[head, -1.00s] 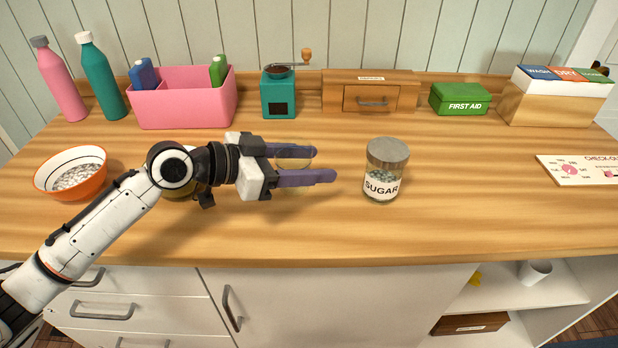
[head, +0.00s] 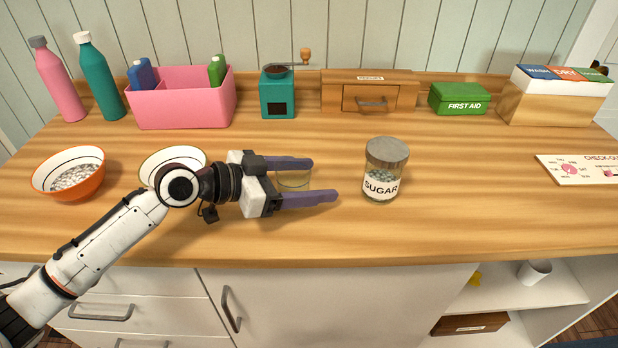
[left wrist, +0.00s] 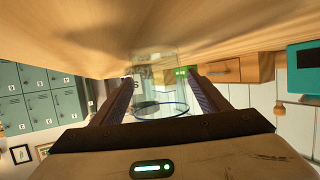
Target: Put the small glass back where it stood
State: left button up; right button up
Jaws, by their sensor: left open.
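The small glass (head: 294,178) is clear and stands on the wooden counter, left of the sugar jar. My left gripper (head: 323,180) lies level around it, one finger on the far side and one on the near side, pointing right. My right gripper is not in view.
The sugar jar (head: 383,172) stands just past the fingertips. A white-lined bowl (head: 150,165) is partly behind my wrist, and an orange bowl (head: 70,185) of pebble-like bits is at the left. A pink caddy, teal grinder and wooden drawer box line the back. The right front counter is clear.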

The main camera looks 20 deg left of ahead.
pick_arm(q)
jog(key=shift+r, duration=0.1)
jog(key=b+v, duration=0.2)
jog(key=v, duration=0.9)
jog(key=shift+a, duration=0.1)
jog(key=shift+s+a+r, duration=0.2)
jog(key=shift+s+a, duration=0.05)
